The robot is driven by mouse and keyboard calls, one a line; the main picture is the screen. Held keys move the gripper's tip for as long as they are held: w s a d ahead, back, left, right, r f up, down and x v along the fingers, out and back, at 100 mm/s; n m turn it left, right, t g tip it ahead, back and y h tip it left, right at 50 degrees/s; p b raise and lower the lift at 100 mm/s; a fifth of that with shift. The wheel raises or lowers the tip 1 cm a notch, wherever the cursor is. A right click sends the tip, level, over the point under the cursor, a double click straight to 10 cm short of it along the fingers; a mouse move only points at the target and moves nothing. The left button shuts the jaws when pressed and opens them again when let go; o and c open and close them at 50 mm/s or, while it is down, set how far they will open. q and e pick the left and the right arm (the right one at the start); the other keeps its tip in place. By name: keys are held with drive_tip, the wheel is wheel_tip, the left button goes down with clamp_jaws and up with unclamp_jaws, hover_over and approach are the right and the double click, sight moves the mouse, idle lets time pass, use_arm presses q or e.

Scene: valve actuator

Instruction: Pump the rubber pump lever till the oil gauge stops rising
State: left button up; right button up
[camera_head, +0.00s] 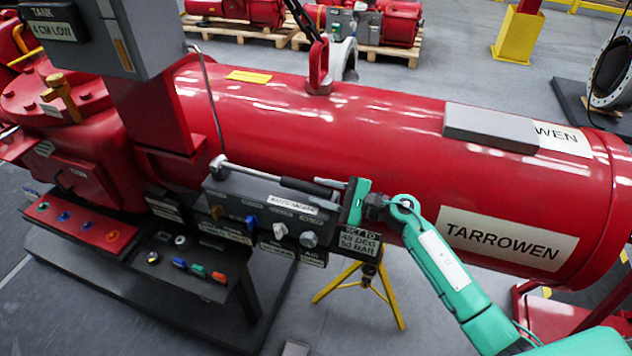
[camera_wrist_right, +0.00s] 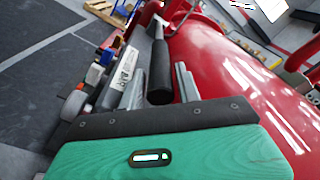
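The pump lever has a pale rod and a black rubber grip (camera_head: 303,186). It lies almost level above the grey pump block (camera_head: 262,212), beside the large red cylinder. My right gripper (camera_head: 332,187) is at the free end of the lever. In the right wrist view the black grip (camera_wrist_right: 160,75) lies between the two grey fingers (camera_wrist_right: 158,88), one on each side and close to it. I cannot tell whether the fingers press on it. My left gripper is not in view. I cannot make out an oil gauge.
The red cylinder (camera_head: 370,115) fills the back, with a grey box (camera_head: 490,127) on top. Knobs and fittings line the block's front. A small shelf with coloured parts (camera_head: 195,268) stands at lower left. A yellow tripod stand (camera_head: 362,285) is below.

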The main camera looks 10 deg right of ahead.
drive_tip(key=shift+x, duration=1)
clamp_jaws()
